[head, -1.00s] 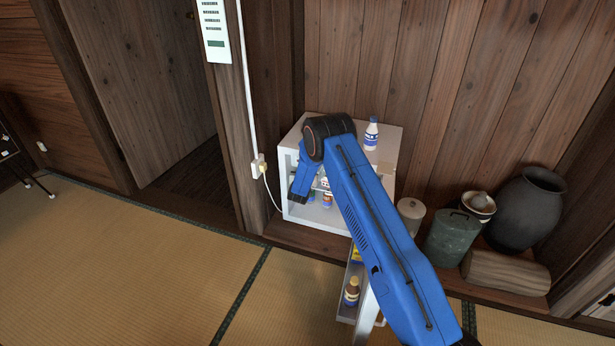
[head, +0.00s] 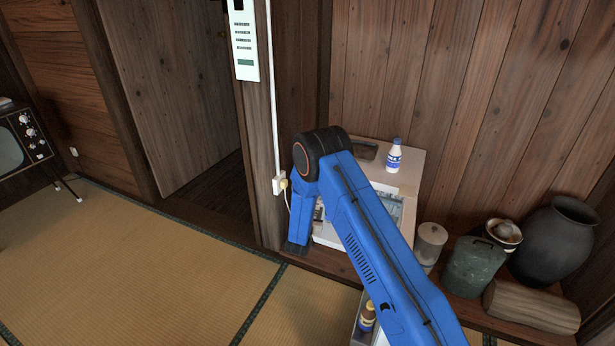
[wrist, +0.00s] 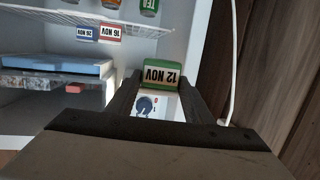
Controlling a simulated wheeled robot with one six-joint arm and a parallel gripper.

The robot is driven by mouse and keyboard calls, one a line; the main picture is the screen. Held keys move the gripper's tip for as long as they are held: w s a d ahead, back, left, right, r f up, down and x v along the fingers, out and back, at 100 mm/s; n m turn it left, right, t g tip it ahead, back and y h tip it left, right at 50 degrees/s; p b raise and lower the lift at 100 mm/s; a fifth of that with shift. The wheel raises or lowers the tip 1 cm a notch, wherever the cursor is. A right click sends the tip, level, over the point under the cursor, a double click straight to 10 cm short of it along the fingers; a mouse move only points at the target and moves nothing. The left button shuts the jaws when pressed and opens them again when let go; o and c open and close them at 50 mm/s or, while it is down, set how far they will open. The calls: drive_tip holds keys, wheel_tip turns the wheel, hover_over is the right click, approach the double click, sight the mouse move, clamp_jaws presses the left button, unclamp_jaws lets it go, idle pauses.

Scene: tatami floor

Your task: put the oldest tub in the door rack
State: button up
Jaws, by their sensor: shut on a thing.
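A green tub with a white "12 NOV" label (wrist: 162,76) sits between the fingers of my gripper (wrist: 162,87) in the wrist view; the gripper is shut on it. A red tub labelled "16 NOV" (wrist: 110,32) and a blue tub labelled "26 NOV" (wrist: 86,33) are by the wire shelf in the white fridge (wrist: 30,120). In the head view, my arm covers much of the open fridge (head: 412,172), and the gripper and held tub are hidden. The door rack (head: 354,332) shows at the bottom, partly behind my arm, with a brown bottle (head: 366,318) in it.
A white-and-blue bottle (head: 394,156) stands on the fridge top. A grey canister (head: 430,243), a green bin (head: 474,268) and a dark jar (head: 556,238) stand to the right. A wooden post and cord are close left of the fridge. Open tatami lies left.

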drive_tip(key=s+d+r+n+y, duration=0.1)
drive_tip(key=s+d, duration=0.3)
drive_tip(key=d, duration=0.4)
drive_tip(key=s+d+r+n+t+y, duration=0.1)
drive_tip(key=s+d+y, duration=0.3)
drive_tip(key=d, duration=0.5)
drive_tip(key=shift+s+r+n, duration=0.2)
drive_tip(key=shift+r+n, duration=0.3)
drive_tip(key=shift+n, duration=0.4)
drive_tip(key=shift+a, duration=0.1)
